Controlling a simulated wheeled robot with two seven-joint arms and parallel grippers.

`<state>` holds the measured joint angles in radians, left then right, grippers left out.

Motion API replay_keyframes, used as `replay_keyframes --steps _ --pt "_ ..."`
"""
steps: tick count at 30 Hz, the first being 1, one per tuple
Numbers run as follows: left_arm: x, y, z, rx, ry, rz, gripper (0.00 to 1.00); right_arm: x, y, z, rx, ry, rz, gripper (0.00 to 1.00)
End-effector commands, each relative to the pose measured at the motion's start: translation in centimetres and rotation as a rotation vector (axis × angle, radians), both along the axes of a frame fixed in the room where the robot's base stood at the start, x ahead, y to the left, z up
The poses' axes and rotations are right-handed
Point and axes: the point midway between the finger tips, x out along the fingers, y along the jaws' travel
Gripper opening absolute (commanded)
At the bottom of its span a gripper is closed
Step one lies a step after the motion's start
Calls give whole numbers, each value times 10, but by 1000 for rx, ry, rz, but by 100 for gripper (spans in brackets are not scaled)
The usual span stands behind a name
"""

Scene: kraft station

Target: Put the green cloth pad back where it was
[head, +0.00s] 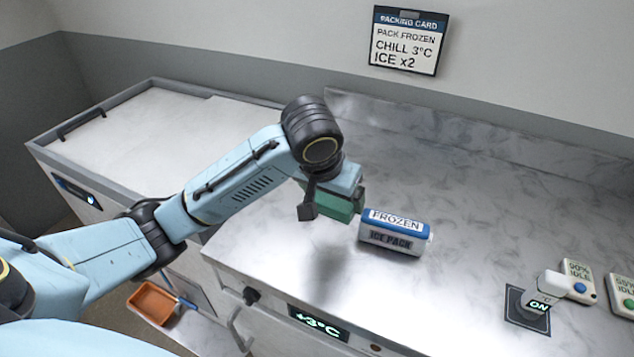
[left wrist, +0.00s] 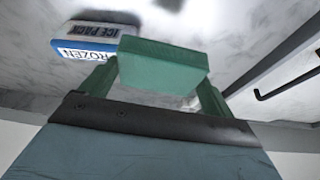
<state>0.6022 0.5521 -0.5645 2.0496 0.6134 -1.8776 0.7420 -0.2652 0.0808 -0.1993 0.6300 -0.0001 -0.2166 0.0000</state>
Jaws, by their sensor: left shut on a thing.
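My left gripper (head: 348,203) is shut on the green cloth pad (head: 334,208) and holds it above the metal counter, with a shadow below. In the left wrist view the pad (left wrist: 163,62) sits between the two green fingers. In the head view the pad is partly hidden by the gripper. The pad is just left of a white and blue ice pack (head: 395,238) marked FROZEN; whether they touch is unclear. My right gripper is not in view.
A lever switch (head: 541,302) marked ON and white boxes (head: 579,280) stand at the right. A packing card (head: 408,41) hangs on the back wall. A pale lidded chest (head: 150,140) is at left, an orange tray (head: 152,303) lower down. The counter's back middle is clear.

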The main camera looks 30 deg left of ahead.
Motion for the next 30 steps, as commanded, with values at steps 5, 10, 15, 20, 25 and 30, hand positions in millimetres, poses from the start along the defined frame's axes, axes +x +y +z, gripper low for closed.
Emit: replay_keyframes --steps 5,10,15,20,25,30 --pt "59 23 -3 2 7 19 70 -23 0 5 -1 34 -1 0" --pt "103 52 -5 -1 1 42 70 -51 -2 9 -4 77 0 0" --pt "126 72 -6 0 -7 57 70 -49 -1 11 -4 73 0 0" --pt "131 77 -25 0 -6 59 70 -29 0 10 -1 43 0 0" --pt "131 77 -51 0 -8 60 70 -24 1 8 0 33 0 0" --pt "130 77 -69 0 -7 59 70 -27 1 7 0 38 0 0"
